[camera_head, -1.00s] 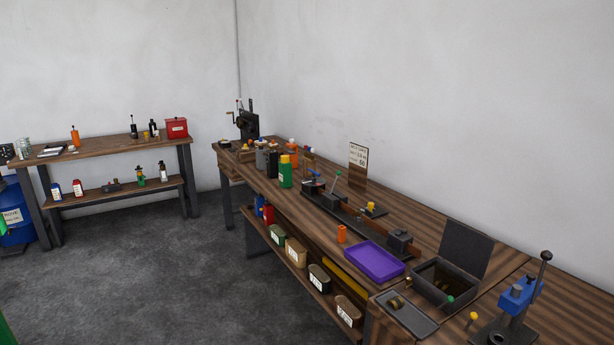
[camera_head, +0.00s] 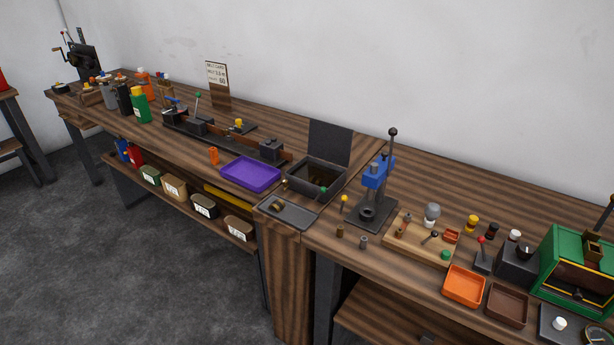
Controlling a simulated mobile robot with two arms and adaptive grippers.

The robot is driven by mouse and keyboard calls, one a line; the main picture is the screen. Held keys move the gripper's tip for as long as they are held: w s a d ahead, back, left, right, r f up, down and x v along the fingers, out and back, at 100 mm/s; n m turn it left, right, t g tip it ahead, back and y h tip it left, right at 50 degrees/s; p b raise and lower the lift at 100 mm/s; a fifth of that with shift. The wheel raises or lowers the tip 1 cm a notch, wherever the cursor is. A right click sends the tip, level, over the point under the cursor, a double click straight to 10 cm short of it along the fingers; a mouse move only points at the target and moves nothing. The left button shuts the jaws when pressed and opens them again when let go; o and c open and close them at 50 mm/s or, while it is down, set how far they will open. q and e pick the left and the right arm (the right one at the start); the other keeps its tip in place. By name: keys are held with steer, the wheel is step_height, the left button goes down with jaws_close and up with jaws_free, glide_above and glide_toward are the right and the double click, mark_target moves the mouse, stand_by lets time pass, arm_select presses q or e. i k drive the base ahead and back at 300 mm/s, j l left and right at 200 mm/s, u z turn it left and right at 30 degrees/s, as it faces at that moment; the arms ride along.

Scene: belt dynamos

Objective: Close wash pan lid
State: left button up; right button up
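The wash pan (camera_head: 312,178) is a dark box on the workbench, near the middle of the head view. Its dark flat lid (camera_head: 330,143) stands up at the back edge, so the pan is open. The inside looks dark, with something brownish in it that I cannot make out. A small green knob shows at the pan's front right. Neither of my grippers is in view.
A purple tray (camera_head: 250,172) lies left of the pan, and a grey tray (camera_head: 288,212) lies in front of it. A blue press (camera_head: 375,180) with a tall lever stands to the right. An orange tray (camera_head: 464,286) and a green machine (camera_head: 580,262) are farther right.

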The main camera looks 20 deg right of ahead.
mark_target(329, 142)
steer(key=k+l+u, duration=0.15)
steer(key=l+u, duration=0.15)
steer(key=k+l+u, duration=0.25)
steer(key=l, duration=0.15)
steer(key=k+l+u, duration=0.1)
steer(key=l+u, duration=0.2)
